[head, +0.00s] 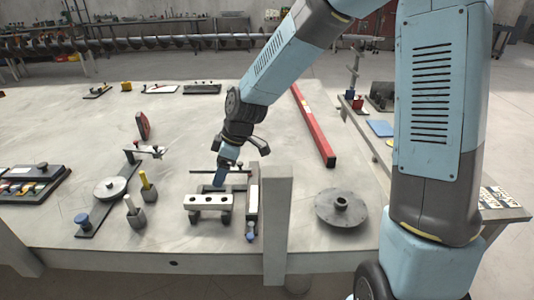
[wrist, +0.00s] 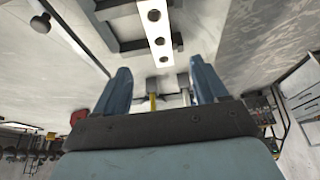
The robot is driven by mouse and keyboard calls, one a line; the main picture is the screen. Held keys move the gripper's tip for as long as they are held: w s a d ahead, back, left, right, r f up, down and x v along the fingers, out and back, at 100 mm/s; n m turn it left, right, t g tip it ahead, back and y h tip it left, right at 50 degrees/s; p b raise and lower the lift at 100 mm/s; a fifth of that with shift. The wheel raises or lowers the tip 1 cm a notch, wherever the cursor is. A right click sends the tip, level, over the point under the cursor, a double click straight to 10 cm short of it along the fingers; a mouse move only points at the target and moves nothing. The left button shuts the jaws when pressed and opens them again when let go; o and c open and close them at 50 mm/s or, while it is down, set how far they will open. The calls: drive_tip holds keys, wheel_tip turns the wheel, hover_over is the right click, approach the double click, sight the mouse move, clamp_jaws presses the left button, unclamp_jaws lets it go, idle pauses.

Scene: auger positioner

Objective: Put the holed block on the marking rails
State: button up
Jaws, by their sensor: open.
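The holed block (head: 208,202) is a pale bar with three dark holes along its top. It appears to lie across the dark marking rails (head: 195,216) near the front of the bench. In the wrist view the block (wrist: 154,36) runs away from me, with dark rail parts (wrist: 132,46) crossing beside it. My gripper (head: 222,178) is open, just behind the block in the head view. In the wrist view my gripper's blue fingers (wrist: 160,66) stand apart with the block's near end between or just beyond their tips. I cannot tell whether they touch it.
A pale upright post (head: 276,215) stands close to the right of the block, with a narrow blue-ended tool (head: 251,210) between. A round grey flange (head: 341,208) lies farther right. A red beam (head: 315,125) lies behind. Small holders (head: 135,215) stand left.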

drive_tip(key=s+d+r+m+t+h, duration=0.2)
drive_tip(key=s+d+r+m, duration=0.35)
drive_tip(key=d+r, duration=0.5)
drive_tip(key=s+d+r+m+t+h, duration=0.2)
drive_tip(key=s+d+r+m, duration=0.35)
drive_tip(key=d, duration=0.75)
drive_tip(key=s+d+r+m+t, duration=0.1)
drive_tip(key=s+d+r+m, duration=0.4)
drive_tip(key=s+d+m, duration=0.1)
drive_tip(key=shift+s+d, duration=0.4)
drive_tip(key=shift+s, duration=0.1)
